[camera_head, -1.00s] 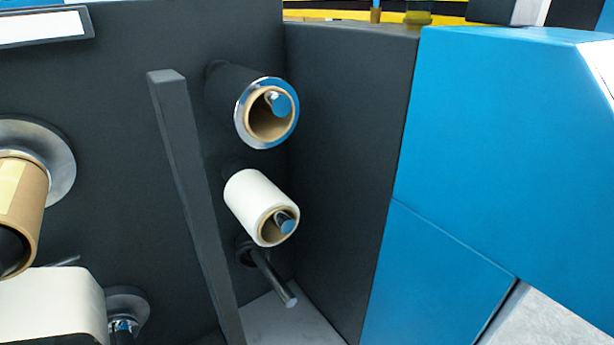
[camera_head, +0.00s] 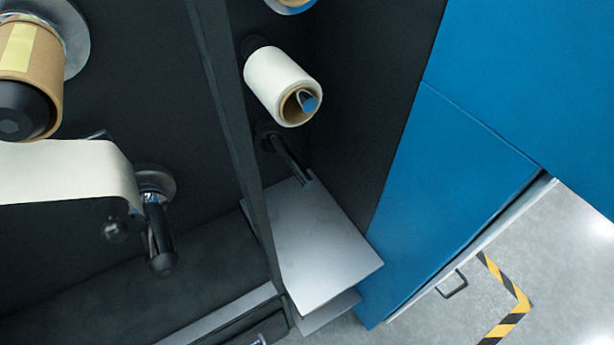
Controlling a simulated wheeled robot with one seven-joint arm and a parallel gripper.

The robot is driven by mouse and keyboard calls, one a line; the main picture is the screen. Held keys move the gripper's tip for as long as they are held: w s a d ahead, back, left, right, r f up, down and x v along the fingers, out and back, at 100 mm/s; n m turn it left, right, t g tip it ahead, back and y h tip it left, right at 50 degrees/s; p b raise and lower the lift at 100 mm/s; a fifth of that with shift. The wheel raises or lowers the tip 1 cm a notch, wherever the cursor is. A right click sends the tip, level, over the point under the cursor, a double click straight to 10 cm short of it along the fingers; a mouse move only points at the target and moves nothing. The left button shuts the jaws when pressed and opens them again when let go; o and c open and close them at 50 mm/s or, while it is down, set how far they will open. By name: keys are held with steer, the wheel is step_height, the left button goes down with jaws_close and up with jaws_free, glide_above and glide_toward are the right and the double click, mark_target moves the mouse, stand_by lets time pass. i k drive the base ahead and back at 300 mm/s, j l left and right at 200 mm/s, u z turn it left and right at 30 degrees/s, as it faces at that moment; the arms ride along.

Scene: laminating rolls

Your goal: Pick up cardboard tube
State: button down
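A brown cardboard tube (camera_head: 48,75) with a pale yellow strip sits on a black-ended spindle at the upper left, in front of a silver disc. A white roll (camera_head: 275,82) with a brown cardboard core (camera_head: 290,108) hangs on a blue-tipped spindle at the upper middle. Another core (camera_head: 291,3) is cut off by the top edge. I cannot tell which of these the task means. My gripper is not in view.
A bare spindle (camera_head: 291,158) sticks out below the white roll, above a grey shelf (camera_head: 320,250). A dark upright post (camera_head: 232,130) stands left of it. A white web (camera_head: 70,172) passes below the brown tube. Blue panels (camera_head: 450,170) and open floor (camera_head: 570,250) lie right.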

mark_target(29, 54)
steer(key=k+j+z, duration=0.15)
steer(key=j, duration=0.25)
steer(key=k+j+z, duration=0.2)
steer(key=j, duration=0.2)
steer(key=k+j+z, duration=0.15)
steer(key=j, duration=0.2)
